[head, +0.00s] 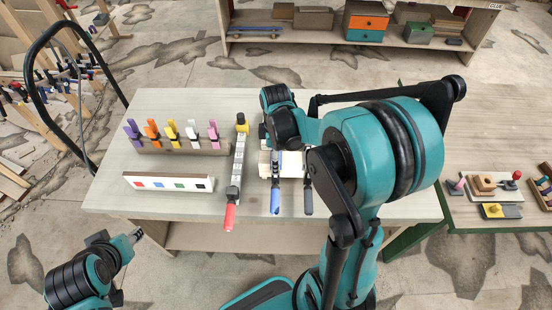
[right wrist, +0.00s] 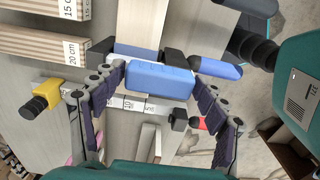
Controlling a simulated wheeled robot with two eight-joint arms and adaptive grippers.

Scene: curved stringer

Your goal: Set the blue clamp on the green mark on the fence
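The blue clamp (head: 275,200) lies on the table right of the middle, its blue handle pointing to the front edge. In the right wrist view its blue body (right wrist: 160,77) lies between the fingertips of my right gripper (right wrist: 158,68). The fingers are spread, one at each side; I cannot tell whether they touch it. My right arm hides this gripper in the head view. The fence (head: 168,190) is a long white-faced bar at the front left, with the green mark (head: 179,186) between the blue and black marks. My left gripper (head: 136,236) hangs off the front left edge; its opening is unclear.
A bar clamp with a red handle (head: 230,217) lies between fence and blue clamp. A dark-handled clamp (head: 308,200) lies just right of the blue one. Several coloured clamps stand on a wooden rail (head: 180,147) behind the fence. The table is clear between rail and fence.

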